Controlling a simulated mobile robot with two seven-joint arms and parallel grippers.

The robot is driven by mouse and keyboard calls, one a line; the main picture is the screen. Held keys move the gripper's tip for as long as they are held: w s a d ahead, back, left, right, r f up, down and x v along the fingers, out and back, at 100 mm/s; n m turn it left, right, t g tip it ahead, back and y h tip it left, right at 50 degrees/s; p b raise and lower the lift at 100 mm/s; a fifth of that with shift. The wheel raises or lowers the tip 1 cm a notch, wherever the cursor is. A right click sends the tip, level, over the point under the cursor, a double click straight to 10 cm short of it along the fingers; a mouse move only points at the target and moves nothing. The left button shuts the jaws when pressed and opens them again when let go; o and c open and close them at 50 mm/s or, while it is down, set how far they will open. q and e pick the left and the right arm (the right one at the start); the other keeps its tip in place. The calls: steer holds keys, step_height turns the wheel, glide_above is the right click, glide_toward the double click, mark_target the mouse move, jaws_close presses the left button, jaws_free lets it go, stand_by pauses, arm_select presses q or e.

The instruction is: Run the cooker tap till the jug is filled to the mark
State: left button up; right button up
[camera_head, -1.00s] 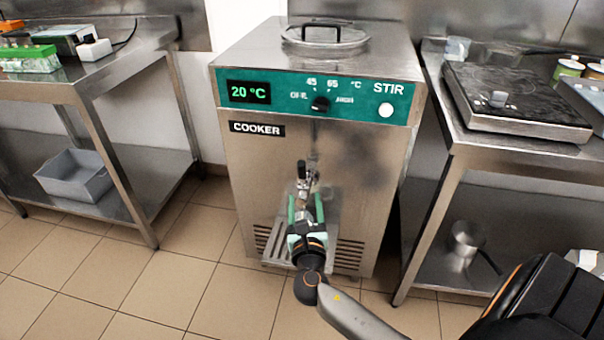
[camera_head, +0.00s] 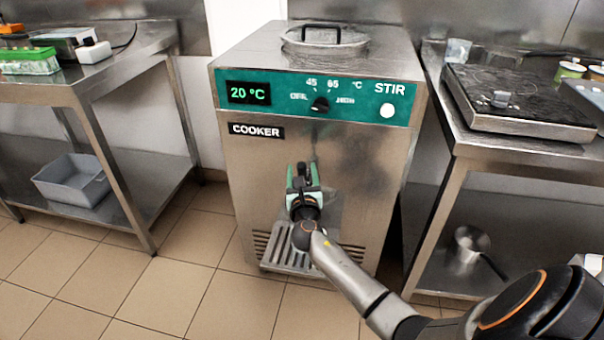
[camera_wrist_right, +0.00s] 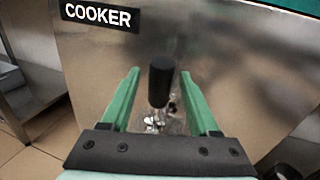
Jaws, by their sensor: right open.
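The steel cooker (camera_head: 235,165) stands in the middle of the head view, and its display reads 20 °C. My right gripper (camera_head: 302,174) is in front of the cooker at the tap. In the right wrist view the black tap handle (camera_wrist_right: 161,82) stands upright between the open green fingers of this gripper (camera_wrist_right: 160,76), with a gap on each side. The metal tap body shows below the handle, partly hidden by the gripper. I cannot make out a jug or its mark under the tap; my gripper and arm cover much of that spot. My left gripper is out of view.
A slotted drip tray (camera_head: 288,262) juts out low on the cooker. A steel table on the right bears a black hotplate (camera_head: 515,95) and a clear container (camera_head: 457,51). A saucepan (camera_head: 470,243) is on its lower shelf. A grey bin (camera_head: 72,180) is on the left table's shelf.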

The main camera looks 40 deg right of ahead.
steer(key=shift+c, duration=0.3)
jaws_close()
stand_by(1.1)
